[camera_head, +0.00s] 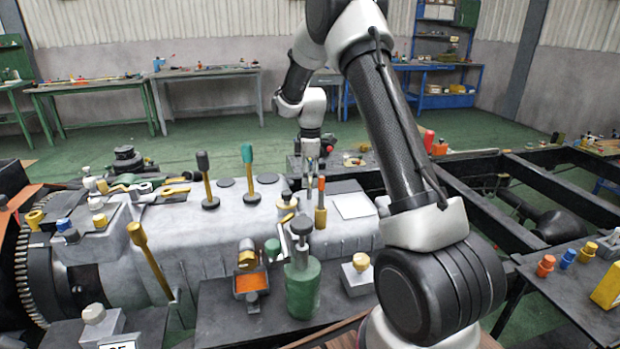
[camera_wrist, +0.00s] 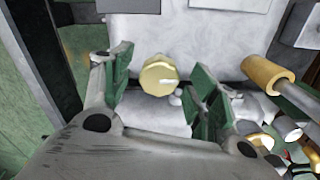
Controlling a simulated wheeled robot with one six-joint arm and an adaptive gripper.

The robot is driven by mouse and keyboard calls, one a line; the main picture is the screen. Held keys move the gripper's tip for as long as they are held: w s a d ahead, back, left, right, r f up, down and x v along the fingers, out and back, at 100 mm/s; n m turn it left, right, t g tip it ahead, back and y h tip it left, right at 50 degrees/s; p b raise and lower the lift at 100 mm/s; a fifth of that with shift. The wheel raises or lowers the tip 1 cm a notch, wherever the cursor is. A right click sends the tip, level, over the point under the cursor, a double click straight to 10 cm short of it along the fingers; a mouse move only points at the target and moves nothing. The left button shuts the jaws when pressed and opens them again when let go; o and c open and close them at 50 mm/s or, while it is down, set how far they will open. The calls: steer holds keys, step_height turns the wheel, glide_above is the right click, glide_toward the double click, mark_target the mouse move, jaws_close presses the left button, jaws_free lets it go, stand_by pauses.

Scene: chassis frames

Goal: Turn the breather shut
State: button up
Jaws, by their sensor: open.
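In the wrist view, a round pale-yellow ribbed cap (camera_wrist: 156,77) with a small white mark on its lower right side sits on the grey casing. It looks like the breather. My gripper (camera_wrist: 162,88) is open, with one green-padded finger left of the cap and the other right of it. I see a gap on both sides, and I cannot tell the height between fingers and cap. In the head view, my gripper (camera_head: 311,170) points down over the far side of the grey gearbox casing (camera_head: 225,222). The cap is not clear there.
A brass-and-orange lever (camera_head: 321,212) stands close to my gripper. A green-topped lever (camera_head: 249,178) and a black-topped lever (camera_head: 206,182) stand to its left. In the wrist view, a brass cylinder on a rod (camera_wrist: 262,74) is right of the fingers. A green bottle (camera_head: 302,287) stands in front.

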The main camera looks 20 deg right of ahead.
steer(key=shift+f, duration=0.3)
steer(key=c, duration=1)
